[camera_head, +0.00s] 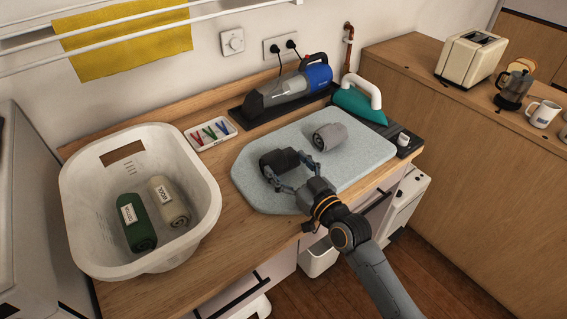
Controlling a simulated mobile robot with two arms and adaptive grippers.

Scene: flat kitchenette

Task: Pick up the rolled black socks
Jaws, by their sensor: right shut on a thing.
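The rolled black socks (279,161) are at the left part of the grey ironing pad (366,163) on the wooden counter. My right gripper (283,173) reaches in from the lower right, with its fingers around the black roll and shut on it. Part of the roll is hidden by the fingers. I cannot tell whether the roll touches the pad or is just above it. My left gripper is not in view.
A grey roll (330,136) lies just right of the black one. A white basket (83,226) holds a green roll (138,222) and a beige roll (168,201). A small tray (196,143) with clips, a handheld vacuum (288,91) and a teal iron (358,103) stand behind.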

